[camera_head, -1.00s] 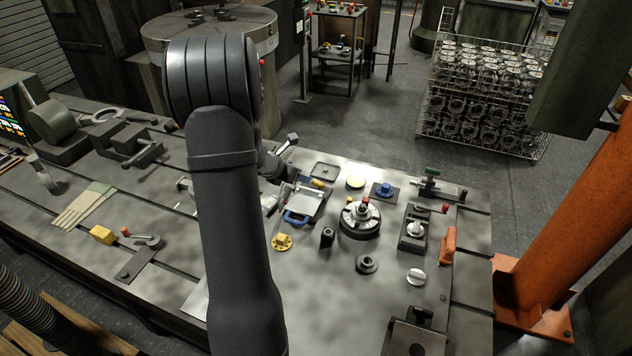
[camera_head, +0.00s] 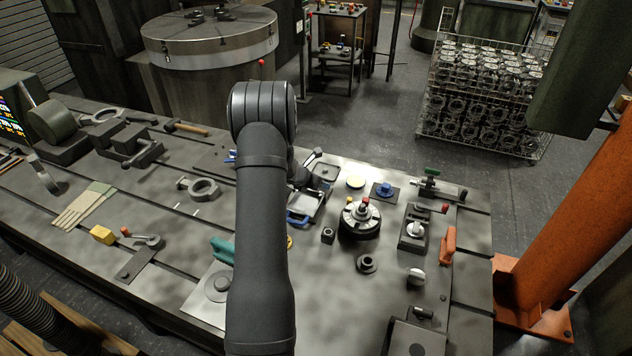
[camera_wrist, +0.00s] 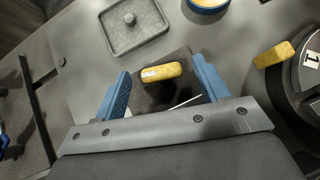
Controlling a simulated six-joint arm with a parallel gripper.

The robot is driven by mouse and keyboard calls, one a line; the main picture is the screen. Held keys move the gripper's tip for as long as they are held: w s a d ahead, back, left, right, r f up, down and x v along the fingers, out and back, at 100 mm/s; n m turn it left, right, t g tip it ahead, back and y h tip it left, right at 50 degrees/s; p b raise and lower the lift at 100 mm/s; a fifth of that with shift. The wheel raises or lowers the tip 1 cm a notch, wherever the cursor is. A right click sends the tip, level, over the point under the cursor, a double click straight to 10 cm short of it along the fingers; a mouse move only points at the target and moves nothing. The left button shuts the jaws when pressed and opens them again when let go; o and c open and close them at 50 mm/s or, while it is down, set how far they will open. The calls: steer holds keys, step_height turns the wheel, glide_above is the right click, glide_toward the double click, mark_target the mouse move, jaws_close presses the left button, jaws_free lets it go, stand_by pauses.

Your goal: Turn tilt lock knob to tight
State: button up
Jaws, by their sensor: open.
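A yellow oblong knob (camera_wrist: 161,72) with a small pale mark sits on a dark square plate (camera_wrist: 150,97) in the wrist view. It appears to be the tilt lock knob, though no name on it is readable. My gripper (camera_wrist: 161,68) is open, with one blue finger on each side of the knob and visible gaps between. The fingers do not grip it. In the head view my arm (camera_head: 262,210) hides much of this spot, and I cannot make out the knob there.
A shallow square tray (camera_wrist: 133,27) lies beyond the knob. A round dark fixture (camera_wrist: 306,90) with a yellow handle (camera_wrist: 272,55) stands close on the right. A blue-rimmed yellow disc (camera_wrist: 207,3) lies near the tray. The bench front right has a white knob (camera_head: 416,276).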

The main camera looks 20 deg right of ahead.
steer(key=shift+w+d+f, duration=0.1)
steer(key=shift+d+f, duration=0.1)
steer(key=c, duration=1)
